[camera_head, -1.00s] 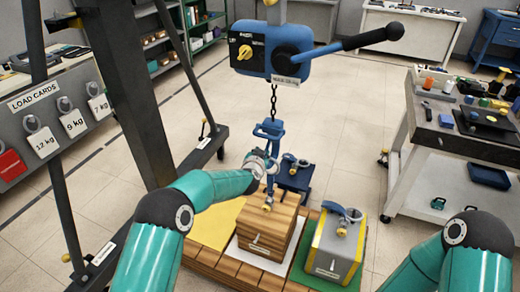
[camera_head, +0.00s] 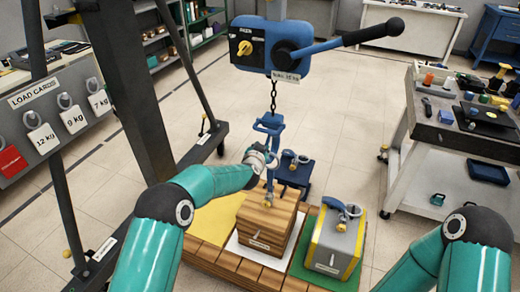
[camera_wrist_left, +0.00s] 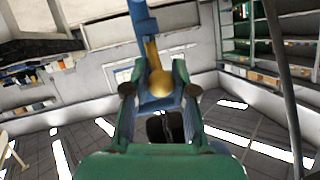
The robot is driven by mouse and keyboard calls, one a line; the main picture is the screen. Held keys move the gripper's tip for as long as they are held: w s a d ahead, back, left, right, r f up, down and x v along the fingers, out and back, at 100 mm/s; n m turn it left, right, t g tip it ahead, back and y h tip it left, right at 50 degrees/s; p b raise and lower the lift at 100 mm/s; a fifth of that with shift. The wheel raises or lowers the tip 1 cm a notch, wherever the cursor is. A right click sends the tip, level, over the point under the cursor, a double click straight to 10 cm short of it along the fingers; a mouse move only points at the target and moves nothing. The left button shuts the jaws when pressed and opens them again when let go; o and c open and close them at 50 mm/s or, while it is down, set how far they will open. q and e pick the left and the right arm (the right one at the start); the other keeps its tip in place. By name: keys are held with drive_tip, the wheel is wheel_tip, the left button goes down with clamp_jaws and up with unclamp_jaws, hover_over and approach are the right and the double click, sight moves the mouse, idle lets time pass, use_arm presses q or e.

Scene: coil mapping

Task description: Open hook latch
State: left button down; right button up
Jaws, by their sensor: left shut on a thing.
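The blue hook (camera_head: 270,124) hangs on a chain below the blue hoist (camera_head: 264,47). Its lower part is partly hidden by my left gripper (camera_head: 268,160). In the left wrist view a brass, ball-ended latch (camera_wrist_left: 157,82) on the blue hook lies between the fingers of my left gripper (camera_wrist_left: 156,100), which are shut on it. The wooden crate (camera_head: 262,222) stands directly below the hook. A blue strip with a brass end reaches down to its top; whether the hook is linked to it I cannot tell. My right gripper is out of view.
A grey and yellow block (camera_head: 334,245) with a blue shackle sits right of the crate on a wooden pallet (camera_head: 225,265). A dark blue weight (camera_head: 295,170) stands behind. A load card board (camera_head: 50,120) is at left, a workbench (camera_head: 460,130) at right.

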use_arm(q)
drive_tip(key=shift+w+r, duration=0.15)
drive_tip(key=shift+r, duration=0.3)
drive_tip(key=c, duration=1.2)
unclamp_jaws()
drive_tip(key=shift+o, duration=1.3)
drive_tip(key=shift+f, duration=0.25)
drive_tip(key=shift+s, duration=0.25)
drive_tip(key=v, duration=1.1)
drive_tip(key=shift+s, duration=0.25)
drive_tip(key=shift+a, duration=0.1)
